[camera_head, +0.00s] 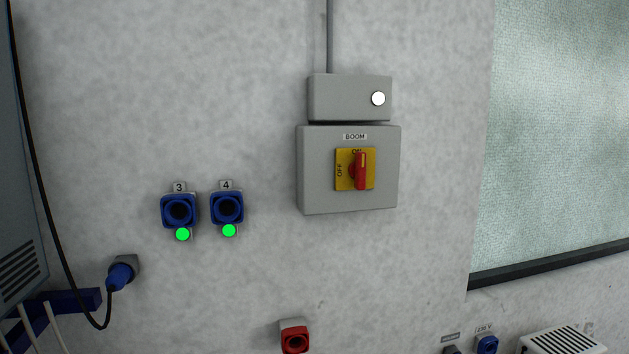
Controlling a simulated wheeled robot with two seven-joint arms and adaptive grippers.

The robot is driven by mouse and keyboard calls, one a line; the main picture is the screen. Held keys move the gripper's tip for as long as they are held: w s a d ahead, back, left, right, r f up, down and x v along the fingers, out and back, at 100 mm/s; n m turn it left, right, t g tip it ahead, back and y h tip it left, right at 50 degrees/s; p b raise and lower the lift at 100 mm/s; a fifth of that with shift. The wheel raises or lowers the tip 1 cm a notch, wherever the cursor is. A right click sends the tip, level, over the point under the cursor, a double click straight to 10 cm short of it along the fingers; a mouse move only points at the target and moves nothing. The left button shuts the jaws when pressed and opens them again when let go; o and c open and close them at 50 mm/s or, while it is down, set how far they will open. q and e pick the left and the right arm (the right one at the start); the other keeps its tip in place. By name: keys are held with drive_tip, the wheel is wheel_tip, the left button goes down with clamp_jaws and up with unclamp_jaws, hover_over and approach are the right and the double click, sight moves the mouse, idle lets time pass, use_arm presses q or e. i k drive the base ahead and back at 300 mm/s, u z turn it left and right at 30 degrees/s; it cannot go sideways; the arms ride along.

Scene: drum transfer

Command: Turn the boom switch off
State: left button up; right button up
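The boom switch is a red rotary handle (361,171) on a yellow plate (343,183) marked ON at the top and OFF at the left. The handle stands upright, in line with the ON mark. The plate is on a grey box (318,180) labelled BOOM, fixed to the wall. Neither of my grippers is in view.
A smaller grey box (340,97) with a white round light (378,98) sits just above. Blue sockets 3 (179,210) and 4 (227,208) with green lights are left. A red socket (294,340) is below. A cable (45,200) hangs at far left. The wall around the switch box is clear.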

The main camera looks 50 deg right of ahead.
sight(356, 169)
drive_tip(key=z, duration=1.95)
drive_tip(key=k, duration=0.55)
drive_tip(key=u, duration=0.75)
drive_tip(key=i, duration=0.95)
drive_tip(key=z, duration=0.65)
drive_tip(key=i, duration=0.5)
drive_tip(key=z, duration=0.55)
